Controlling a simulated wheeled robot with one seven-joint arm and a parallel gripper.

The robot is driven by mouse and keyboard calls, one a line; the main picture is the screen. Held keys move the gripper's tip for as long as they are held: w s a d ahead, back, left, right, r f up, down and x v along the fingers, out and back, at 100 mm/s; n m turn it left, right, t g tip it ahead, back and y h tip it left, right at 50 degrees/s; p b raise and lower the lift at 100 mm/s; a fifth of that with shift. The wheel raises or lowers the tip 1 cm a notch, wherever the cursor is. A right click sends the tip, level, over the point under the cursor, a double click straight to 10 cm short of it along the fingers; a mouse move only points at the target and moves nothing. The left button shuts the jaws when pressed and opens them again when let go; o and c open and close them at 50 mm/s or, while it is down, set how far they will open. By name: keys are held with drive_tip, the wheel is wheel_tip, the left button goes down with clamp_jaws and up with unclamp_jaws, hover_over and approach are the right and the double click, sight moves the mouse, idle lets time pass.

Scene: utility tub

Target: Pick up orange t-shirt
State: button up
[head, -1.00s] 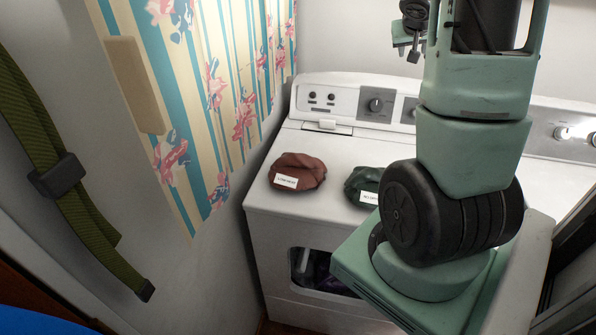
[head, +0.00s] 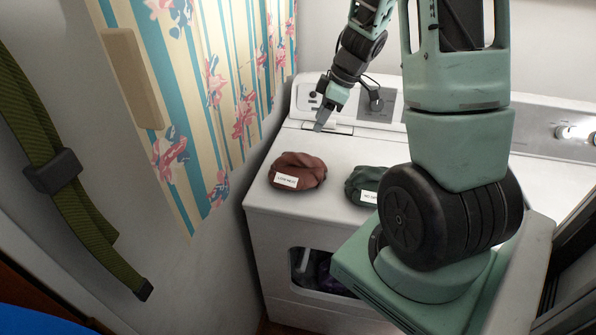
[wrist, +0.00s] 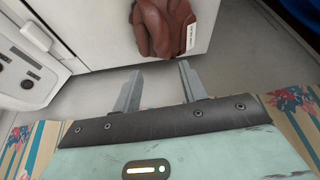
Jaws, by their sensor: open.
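A crumpled reddish-brown cloth bundle (head: 297,171) with a white label lies on the left part of the white machine's top; it is the nearest match to the orange t-shirt. It also shows in the wrist view (wrist: 160,28), beyond the fingertips. My gripper (wrist: 158,82) is open and empty, its two fingers apart with bare surface between them. In the head view my gripper (head: 319,126) hangs above the machine's back left, behind the bundle and apart from it.
A dark green labelled bundle (head: 367,185) lies to the right, partly behind my arm. The white machine (head: 268,215) has a control panel (head: 372,103) along its back. A wall with floral wallpaper (head: 225,95) stands close on the left.

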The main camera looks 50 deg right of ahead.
hover_over(300, 153)
drive_tip(key=s+d, duration=0.2)
wheel_tip(300, 153, down, 7)
drive_tip(key=shift+a+r+b, duration=0.1)
drive_tip(key=shift+b, duration=0.3)
drive_tip(key=shift+x, duration=2.75)
drive_tip(key=shift+a, duration=0.2)
drive_tip(key=shift+c, duration=0.3)
clamp_jaws()
